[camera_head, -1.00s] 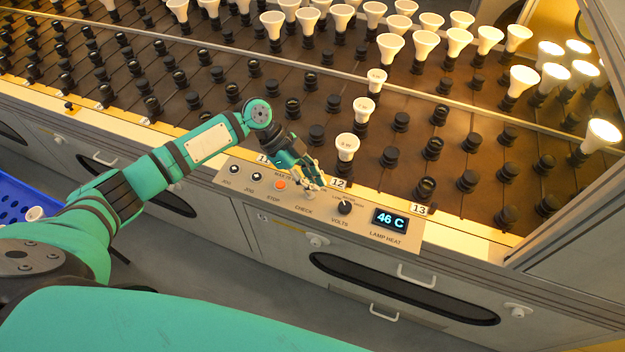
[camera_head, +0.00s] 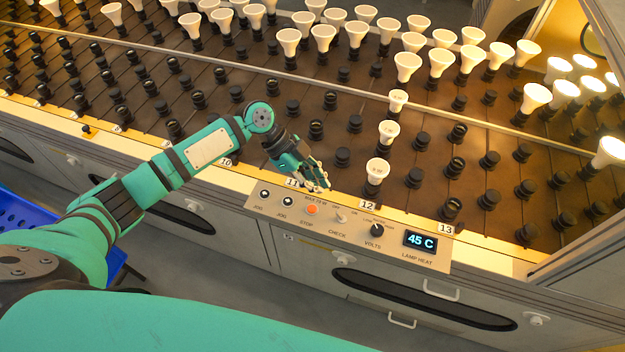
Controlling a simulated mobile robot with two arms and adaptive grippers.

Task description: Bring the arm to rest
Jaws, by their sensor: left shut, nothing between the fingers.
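My left arm (camera_head: 165,172) is green and reaches in from the left over the front edge of the bench. My left gripper (camera_head: 322,186) is shut and empty. It hangs above the back edge of the control panel (camera_head: 292,224), near the labels 11 and 12. A gap to the panel is hard to judge from this view. The panel has jog buttons, an orange stop button (camera_head: 312,210), a check switch (camera_head: 341,216), a black volts knob (camera_head: 376,230) and a lamp heat display (camera_head: 420,240) reading 45 C. My right gripper is not in view.
Dark sockets in rows cover the bench (camera_head: 235,120). White bulbs stand in many back sockets; several at the right are lit (camera_head: 608,152). Three bulbs stand in a column near label 12, the nearest (camera_head: 377,170) close right of my gripper. A blue crate (camera_head: 22,212) is at left.

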